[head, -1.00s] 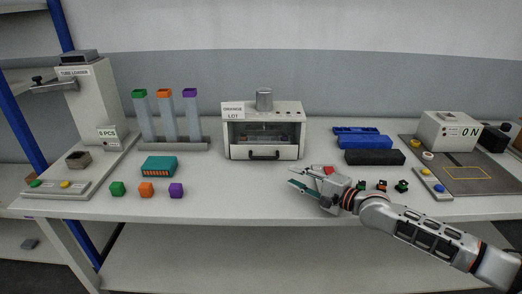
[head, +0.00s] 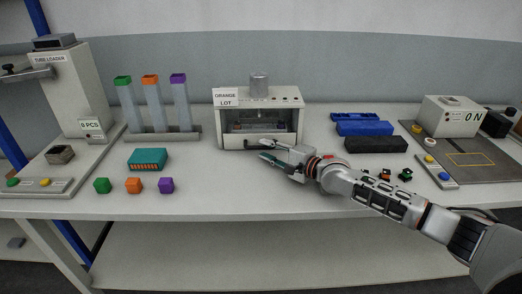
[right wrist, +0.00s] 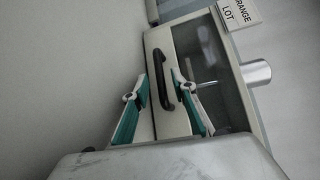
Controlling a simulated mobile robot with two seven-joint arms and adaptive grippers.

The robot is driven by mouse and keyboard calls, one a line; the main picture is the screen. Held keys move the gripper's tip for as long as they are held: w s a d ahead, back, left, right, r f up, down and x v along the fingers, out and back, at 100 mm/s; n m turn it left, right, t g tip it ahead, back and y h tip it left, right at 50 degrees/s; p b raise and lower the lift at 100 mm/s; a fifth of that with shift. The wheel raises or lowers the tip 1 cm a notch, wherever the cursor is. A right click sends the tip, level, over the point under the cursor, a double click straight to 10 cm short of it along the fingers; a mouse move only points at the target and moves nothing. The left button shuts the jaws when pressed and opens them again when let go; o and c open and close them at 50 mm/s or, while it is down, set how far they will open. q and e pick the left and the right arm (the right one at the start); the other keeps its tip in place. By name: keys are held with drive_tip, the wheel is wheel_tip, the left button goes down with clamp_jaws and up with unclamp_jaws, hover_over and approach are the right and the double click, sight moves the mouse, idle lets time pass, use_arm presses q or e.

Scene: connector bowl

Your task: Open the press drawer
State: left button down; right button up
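The press (head: 292,97) is a white box with an "ORANGE LOT" sign, a clear front window and a grey cylinder on top. Its drawer (head: 229,142) is the low front panel and looks shut. In the right wrist view the drawer front (right wrist: 158,40) carries a black bar handle (right wrist: 160,80). My right gripper (head: 263,149) is at the drawer front and hides the handle in the head view. In the right wrist view its two teal-padded fingers (right wrist: 160,84) are apart, one on each side of the handle, with gaps showing. My left gripper is out of view.
Blue and black cases (head: 375,145) lie right of the press.

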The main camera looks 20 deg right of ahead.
drive_tip(key=shift+b+x, duration=0.3)
drive_tip(key=shift+x, duration=1.2)
clamp_jaws()
drive_tip(key=shift+s, duration=0.1)
